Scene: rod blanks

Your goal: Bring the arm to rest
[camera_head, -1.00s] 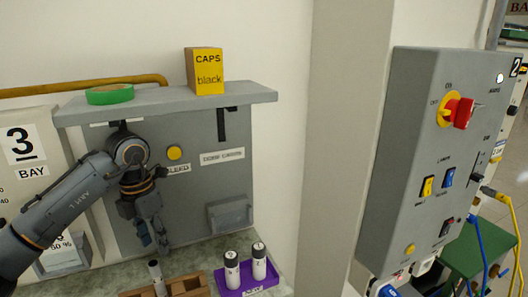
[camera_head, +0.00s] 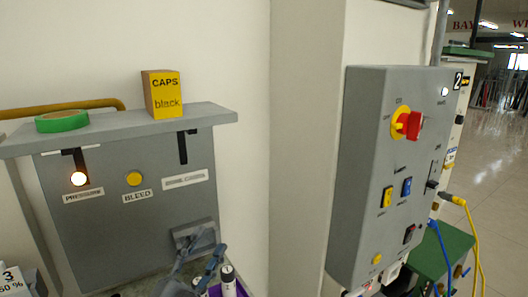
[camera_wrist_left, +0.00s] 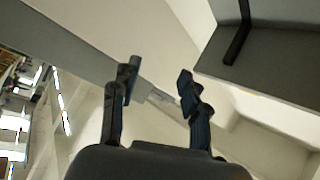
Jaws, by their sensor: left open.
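My left gripper (camera_head: 201,258) is low in the head view, in front of the grey panel (camera_head: 110,225). It also shows in the left wrist view (camera_wrist_left: 158,82), with its two dark fingers apart and nothing between them. Black-and-white rods (camera_head: 228,282) stand at the bottom edge, close to the gripper in the picture and partly cut off. A bit of the purple holder (camera_head: 243,289) shows beside them. My right gripper is not in view.
A shelf (camera_head: 205,116) above the panel carries green tape (camera_head: 62,121) and a yellow caps box (camera_head: 162,95). A lamp (camera_head: 78,179) glows on the panel. A grey control box (camera_head: 365,170) with a red switch (camera_head: 408,125) stands at right.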

